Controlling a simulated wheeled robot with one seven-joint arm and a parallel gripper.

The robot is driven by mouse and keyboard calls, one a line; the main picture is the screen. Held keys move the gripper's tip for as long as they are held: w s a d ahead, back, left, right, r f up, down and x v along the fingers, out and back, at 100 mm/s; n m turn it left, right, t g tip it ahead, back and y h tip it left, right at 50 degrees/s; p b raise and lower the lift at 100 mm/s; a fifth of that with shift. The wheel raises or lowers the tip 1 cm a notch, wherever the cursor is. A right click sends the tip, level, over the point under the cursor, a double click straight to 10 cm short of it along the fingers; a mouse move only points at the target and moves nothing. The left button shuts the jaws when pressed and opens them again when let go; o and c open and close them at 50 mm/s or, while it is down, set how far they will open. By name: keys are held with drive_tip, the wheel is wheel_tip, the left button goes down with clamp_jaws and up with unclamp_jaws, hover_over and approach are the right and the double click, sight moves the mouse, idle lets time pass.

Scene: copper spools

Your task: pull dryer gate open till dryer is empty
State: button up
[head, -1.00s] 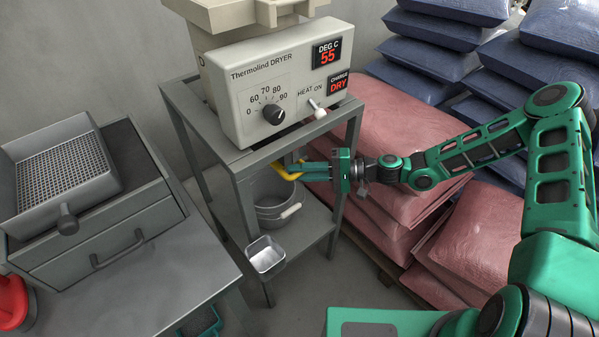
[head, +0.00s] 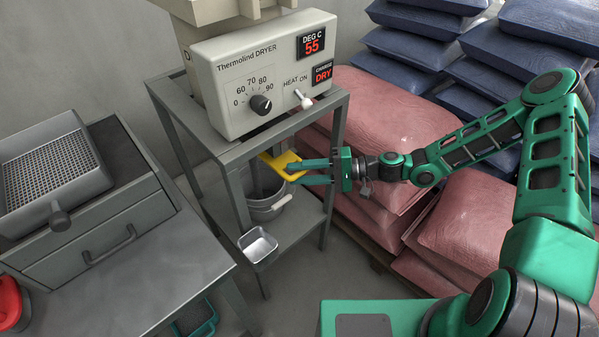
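The dryer (head: 262,75) stands on a grey metal frame, its displays reading 55 DEG C and CHARGE DRY. Its yellow gate (head: 281,165) sticks out to the right below the frame's top. My gripper (head: 301,172) has its fingers on the gate's outer end, and they appear shut on it. A grey bucket (head: 270,206) with a pale handle grip stands on the lower shelf under the gate. A dark grey column shows between the gate and the bucket; I cannot tell if it is falling material. The inside of the dryer is hidden.
A small metal tray (head: 257,246) sits at the shelf's front corner. Pink sacks (head: 385,110) and blue sacks (head: 420,50) are stacked behind and right of my arm. A grey bench with a drawer unit (head: 100,240) and a perforated tray (head: 50,172) is at left.

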drive_tip(key=d+r, duration=0.1)
drive_tip(key=d, duration=0.9)
drive_tip(key=shift+d+r, duration=0.25)
drive_tip(key=shift+d, duration=0.15)
drive_tip(key=s+d+n+g+h, duration=0.1)
drive_tip(key=s+d+h, duration=0.4)
drive_tip(key=d, duration=0.3)
drive_tip(key=s+d+g+h, duration=0.2)
drive_tip(key=s+d+h, duration=0.35)
drive_tip(key=d, duration=0.35)
drive_tip(key=s+d+r+m+t+h, duration=0.1)
drive_tip(key=s+d+r+m+h, duration=0.1)
drive_tip(key=s+d+r, duration=0.5)
drive_tip(key=s+d+r+m+t+h, duration=0.1)
drive_tip(key=s+d+r+m+h, duration=0.2)
drive_tip(key=s+d+r, duration=0.4)
drive_tip(key=s+r, duration=0.3)
drive_tip(key=r, duration=0.2)
drive_tip(key=shift+s+r+m+t+h, duration=0.3)
drive_tip(key=shift+r+t+h, duration=0.05)
drive_tip(key=shift+t, duration=0.05)
